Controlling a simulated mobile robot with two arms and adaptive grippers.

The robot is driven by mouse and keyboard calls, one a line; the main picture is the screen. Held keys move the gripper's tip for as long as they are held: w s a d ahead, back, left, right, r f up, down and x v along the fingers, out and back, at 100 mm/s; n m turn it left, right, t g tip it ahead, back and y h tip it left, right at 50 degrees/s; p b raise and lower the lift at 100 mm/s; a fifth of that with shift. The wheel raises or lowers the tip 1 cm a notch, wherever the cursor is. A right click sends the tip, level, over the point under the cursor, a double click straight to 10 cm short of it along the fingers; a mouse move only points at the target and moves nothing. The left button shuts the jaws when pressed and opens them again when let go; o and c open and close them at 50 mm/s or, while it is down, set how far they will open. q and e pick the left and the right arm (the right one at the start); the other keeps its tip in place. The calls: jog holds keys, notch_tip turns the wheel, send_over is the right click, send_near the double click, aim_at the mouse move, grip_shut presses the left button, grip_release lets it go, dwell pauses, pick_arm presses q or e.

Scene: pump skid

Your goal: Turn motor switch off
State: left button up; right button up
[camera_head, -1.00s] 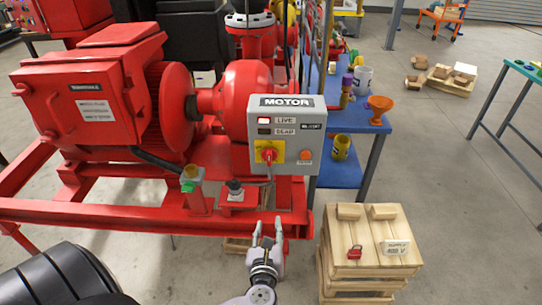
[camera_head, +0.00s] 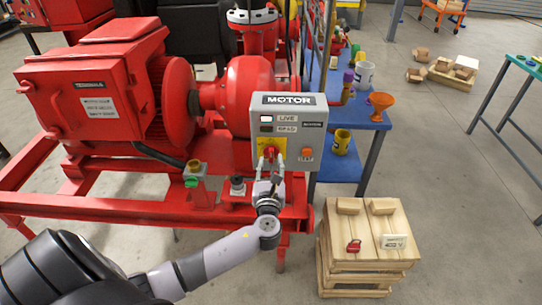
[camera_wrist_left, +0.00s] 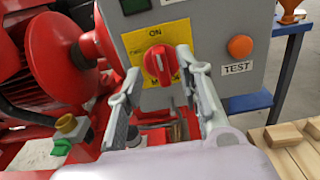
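The grey motor switch box (camera_head: 290,113) is mounted on the red skid, with a "MOTOR" label and LIVE and DEAD lamps; the LIVE window looks lit. Its red rotary switch (camera_wrist_left: 158,63) sits on a yellow plate (camera_wrist_left: 137,43) marked "ON" at the top; the knob stands roughly upright. My left gripper (camera_head: 270,163) is just below and in front of the switch. In the left wrist view its two fingers (camera_wrist_left: 156,75) are open, one on each side of the knob, with gaps visible. My right gripper is not in view.
An orange TEST button (camera_wrist_left: 240,46) is right of the switch. A wooden crate (camera_head: 368,240) with a red padlock (camera_head: 353,246) and a supply tag stands at lower right. A blue shelf (camera_head: 340,166) is behind.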

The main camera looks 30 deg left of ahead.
aim_at(271, 155)
pick_arm(q)
jog(key=shift+x, duration=1.65)
grip_shut()
